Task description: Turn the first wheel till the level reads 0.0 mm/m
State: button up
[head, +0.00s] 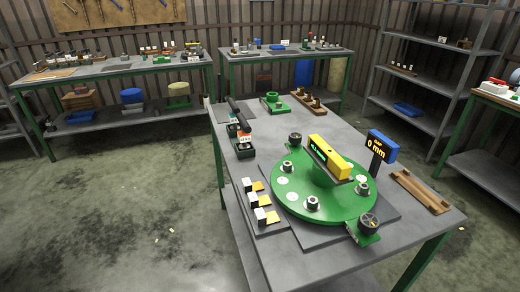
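A yellow level (330,150) with a small lit display lies on the hub of the green round plate (325,213) on the main table. Its display shows green characters too small to read. One dark hand wheel (369,221) sits on a green mount at the plate's front right. Another dark round wheel or knob (295,137) stands at the plate's back left. I cannot tell which is the first wheel. My gripper is not in view.
White blocks with yellow parts (258,199) stand on a grey mat at left. A wooden tray (421,190) lies at right. A dark rod (238,116) rises at the table's left edge.

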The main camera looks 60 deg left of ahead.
aim_at(295, 138)
jog(key=u, duration=1.5)
jog(key=i, duration=0.5)
jog(key=k, duration=0.5)
jog(key=u, duration=1.4)
jog(key=i, duration=2.7)
jog(key=z, duration=2.3)
